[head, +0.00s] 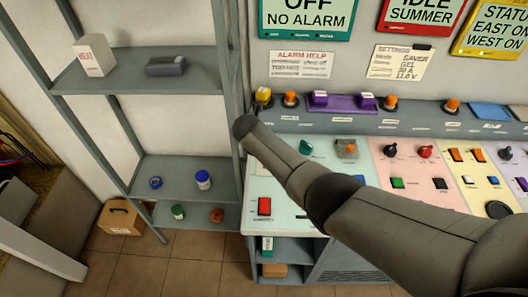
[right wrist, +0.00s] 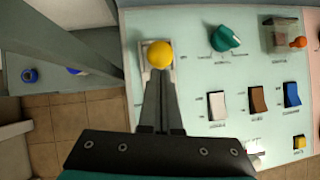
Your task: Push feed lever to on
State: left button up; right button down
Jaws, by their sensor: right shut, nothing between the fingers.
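A lever with a round yellow knob (right wrist: 159,54) stands on a pale plate at the left end of the light green panel (right wrist: 190,60). No label on it is readable, so I cannot confirm that it is the feed lever. My right gripper (right wrist: 160,78) is shut and empty, its fingertips close to the near side of the knob. I cannot tell whether they touch it. In the head view my right arm reaches across the console to its left corner and hides this lever. My left gripper is not in view.
A teal knob (right wrist: 225,38) and a clear box (right wrist: 280,38) with an orange knob sit right of the lever. White (right wrist: 216,105), brown (right wrist: 258,100) and blue (right wrist: 292,95) rockers lie nearer. A grey shelf rack (head: 140,88) stands close to the console's left side.

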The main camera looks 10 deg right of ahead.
jog(key=shift+w+d+g+b, duration=0.25)
jog(key=shift+w+g+b, duration=0.2)
jog(key=shift+w, duration=0.4)
jog(key=shift+w, duration=0.2)
jog(key=w+p+v, duration=0.1)
jog(key=p+v, duration=0.5)
jog(key=v, duration=0.7)
jog(key=shift+w+r, duration=0.25)
jog(key=shift+r, duration=0.2)
jog(key=shift+d, duration=0.15)
